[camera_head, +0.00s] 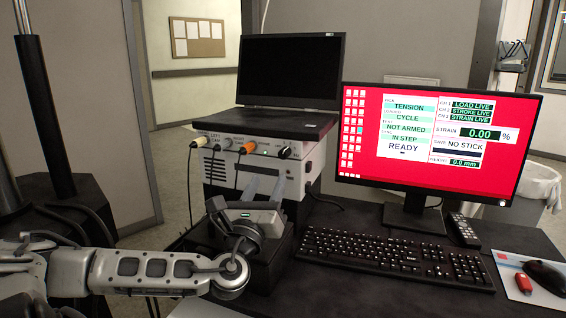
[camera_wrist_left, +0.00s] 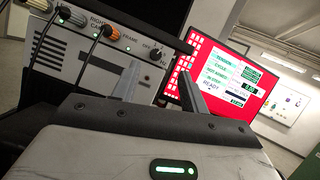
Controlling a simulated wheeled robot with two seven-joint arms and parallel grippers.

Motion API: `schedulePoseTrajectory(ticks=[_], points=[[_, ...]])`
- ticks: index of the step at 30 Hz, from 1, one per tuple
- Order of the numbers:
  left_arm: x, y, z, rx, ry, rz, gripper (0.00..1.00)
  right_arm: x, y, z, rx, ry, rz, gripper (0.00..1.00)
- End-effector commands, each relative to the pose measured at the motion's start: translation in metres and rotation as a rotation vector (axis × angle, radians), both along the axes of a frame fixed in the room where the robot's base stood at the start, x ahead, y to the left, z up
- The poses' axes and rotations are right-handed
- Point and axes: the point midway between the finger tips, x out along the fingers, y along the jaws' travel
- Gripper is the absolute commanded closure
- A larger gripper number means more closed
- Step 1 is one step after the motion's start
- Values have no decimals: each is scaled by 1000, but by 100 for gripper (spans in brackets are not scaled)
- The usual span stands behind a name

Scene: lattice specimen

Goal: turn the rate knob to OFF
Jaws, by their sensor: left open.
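The rate knob appears to be the small black knob (camera_head: 285,152) at the right end of the white control box's front panel. The black knob also shows in the left wrist view (camera_wrist_left: 157,52), with small lettering like OFF beside it. Its exact pointer setting is too small to read. My left gripper (camera_head: 265,182) is open and empty, below and in front of the panel. In the left wrist view its two fingers (camera_wrist_left: 159,76) stand apart, with the knob showing above and between them, not touched. My right gripper is not in view.
The control box (camera_head: 308,175) carries a laptop (camera_head: 290,85), and cables with coloured plugs (camera_head: 248,147) hang from its front. A black tray (camera_head: 272,262) lies beneath my gripper. A red-screened monitor (camera_head: 360,130), keyboard (camera_head: 390,255) and mouse (camera_head: 545,274) stand to the right.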

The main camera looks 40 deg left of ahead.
Motion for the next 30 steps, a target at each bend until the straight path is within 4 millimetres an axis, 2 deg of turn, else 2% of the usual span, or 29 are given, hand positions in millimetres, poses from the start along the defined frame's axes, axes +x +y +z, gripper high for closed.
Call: schedulePoseTrajectory(ticks=[9,15,21,28,29,30], points=[[62,29,5,-2,-4,3,56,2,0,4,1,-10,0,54],[86,41,16,0,-2,2,56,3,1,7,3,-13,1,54],[95,45,19,0,1,0,56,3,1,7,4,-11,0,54],[96,45,19,0,1,0,56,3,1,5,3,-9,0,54],[96,45,18,-1,2,0,59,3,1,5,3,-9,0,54],[96,45,19,0,1,0,70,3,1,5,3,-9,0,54]])
